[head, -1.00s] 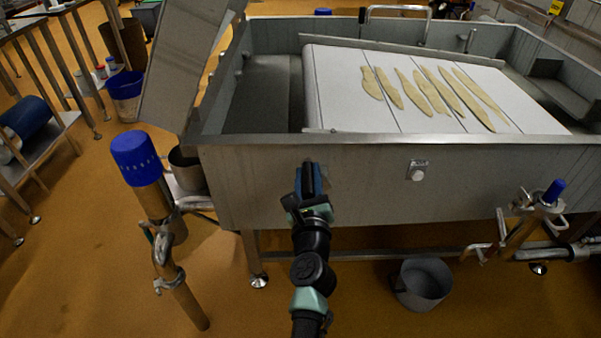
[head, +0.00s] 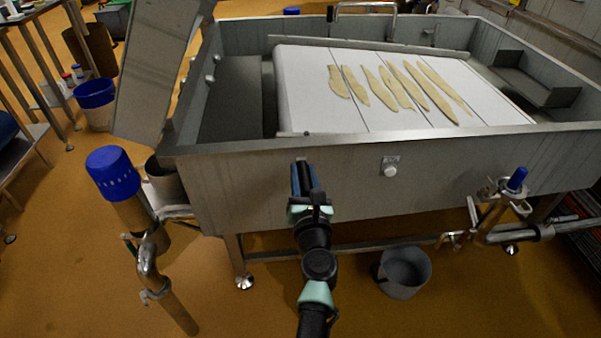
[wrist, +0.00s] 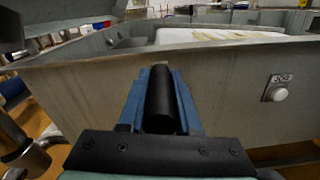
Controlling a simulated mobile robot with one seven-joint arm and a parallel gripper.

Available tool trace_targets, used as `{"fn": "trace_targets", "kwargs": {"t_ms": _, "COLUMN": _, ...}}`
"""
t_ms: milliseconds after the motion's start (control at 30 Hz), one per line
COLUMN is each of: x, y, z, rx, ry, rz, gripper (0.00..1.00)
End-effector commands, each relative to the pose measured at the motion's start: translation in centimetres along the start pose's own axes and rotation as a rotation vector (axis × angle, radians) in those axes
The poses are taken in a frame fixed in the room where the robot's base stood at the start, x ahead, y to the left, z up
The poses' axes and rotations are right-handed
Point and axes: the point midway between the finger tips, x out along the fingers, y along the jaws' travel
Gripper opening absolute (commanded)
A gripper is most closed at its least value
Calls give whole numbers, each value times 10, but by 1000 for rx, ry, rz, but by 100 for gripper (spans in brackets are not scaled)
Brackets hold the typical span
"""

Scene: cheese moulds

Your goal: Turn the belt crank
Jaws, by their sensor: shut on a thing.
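My gripper (head: 305,180) is in front of the near steel wall of the vat (head: 240,185), left of a round white knob on a small plate (head: 390,168). In the wrist view its blue fingers (wrist: 160,95) are shut on a black cylindrical grip (wrist: 160,105), which lies lengthwise between them. The grip looks like the belt crank's handle. The crank's arm and pivot are hidden behind the gripper. The white belt (head: 300,85) lies inside the vat, with several pale, flat strips (head: 385,88) on it.
A blue-capped post (head: 112,170) and bent pipe (head: 150,265) stand at the left. A grey bucket (head: 404,272) is on the floor under the vat. A pipe with a blue-handled valve (head: 515,182) is at the right. Floor in front is clear.

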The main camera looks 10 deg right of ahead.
Motion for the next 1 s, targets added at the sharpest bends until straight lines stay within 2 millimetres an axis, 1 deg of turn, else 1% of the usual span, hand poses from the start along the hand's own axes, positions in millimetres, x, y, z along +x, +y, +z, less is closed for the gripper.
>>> {"fn": "trace_targets", "kwargs": {"t_ms": 33, "x": 0, "y": -3, "z": 3, "rx": 2, "ry": -6, "rz": -7, "gripper": 0}}
{"fn": "trace_targets", "kwargs": {"t_ms": 333, "x": 0, "y": -4, "z": 3, "rx": 1, "ry": -5, "rz": -8, "gripper": 0}}
{"fn": "trace_targets", "kwargs": {"t_ms": 367, "x": 0, "y": -4, "z": 3, "rx": 1, "ry": -5, "rz": -8, "gripper": 34}}
{"fn": "trace_targets", "kwargs": {"t_ms": 500, "x": 0, "y": -3, "z": 2, "rx": 1, "ry": -4, "rz": -7, "gripper": 59}}
{"fn": "trace_targets", "kwargs": {"t_ms": 533, "x": 0, "y": -3, "z": 2, "rx": 0, "ry": -3, "rz": -6, "gripper": 62}}
{"fn": "trace_targets", "kwargs": {"t_ms": 833, "x": -1, "y": -1, "z": 0, "rx": 0, "ry": 0, "rz": -3, "gripper": 62}}
{"fn": "trace_targets", "kwargs": {"t_ms": 1000, "x": -13, "y": -1, "z": 0, "rx": -2, "ry": 2, "rz": -3, "gripper": 62}}
